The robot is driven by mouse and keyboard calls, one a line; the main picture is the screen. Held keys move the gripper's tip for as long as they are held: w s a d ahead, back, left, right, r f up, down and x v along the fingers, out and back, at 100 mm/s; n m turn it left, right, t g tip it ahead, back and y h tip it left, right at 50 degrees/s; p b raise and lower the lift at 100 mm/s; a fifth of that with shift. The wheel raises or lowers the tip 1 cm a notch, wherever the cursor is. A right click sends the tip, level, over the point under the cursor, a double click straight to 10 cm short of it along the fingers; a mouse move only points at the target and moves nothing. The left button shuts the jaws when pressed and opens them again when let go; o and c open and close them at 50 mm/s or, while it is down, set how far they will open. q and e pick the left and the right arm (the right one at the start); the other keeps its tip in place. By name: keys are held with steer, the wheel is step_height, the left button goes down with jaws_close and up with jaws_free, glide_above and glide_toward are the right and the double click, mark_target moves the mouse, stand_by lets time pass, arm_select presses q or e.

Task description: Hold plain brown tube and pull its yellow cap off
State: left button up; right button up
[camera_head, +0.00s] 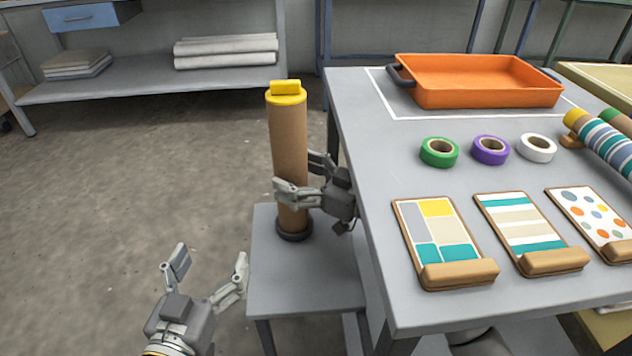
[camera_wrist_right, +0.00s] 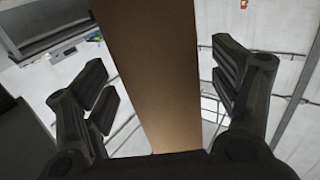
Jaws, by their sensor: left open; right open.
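The plain brown tube (camera_head: 289,150) stands upright on a small grey stool (camera_head: 300,283), its foot in a dark ring (camera_head: 294,231). Its yellow cap (camera_head: 286,93) sits on the top end. My right gripper (camera_head: 298,178) is open around the lower half of the tube, one finger in front and one behind. In the right wrist view the tube (camera_wrist_right: 150,70) passes between the two open fingers, with visible gaps on both sides. My left gripper (camera_head: 208,262) is open and empty, low and left of the stool, apart from the tube.
The grey table (camera_head: 380,240) right of the tube bears an orange tray (camera_head: 480,82), green (camera_head: 439,152), purple (camera_head: 490,150) and white (camera_head: 537,148) tape rolls, and pattern boards (camera_head: 445,240). Striped tubes (camera_head: 600,140) lie at the right.

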steer(key=shift+w+a, duration=0.35)
steer(key=shift+a, duration=0.15)
arm_select(q)
steer(key=shift+r, duration=0.1)
arm_select(e)
steer(key=c, duration=1.1)
steer(key=o, duration=0.4)
steer(key=shift+c, duration=1.4)
arm_select(q)
steer(key=shift+c, duration=1.1)
arm_select(e)
steer(key=shift+c, duration=0.4)
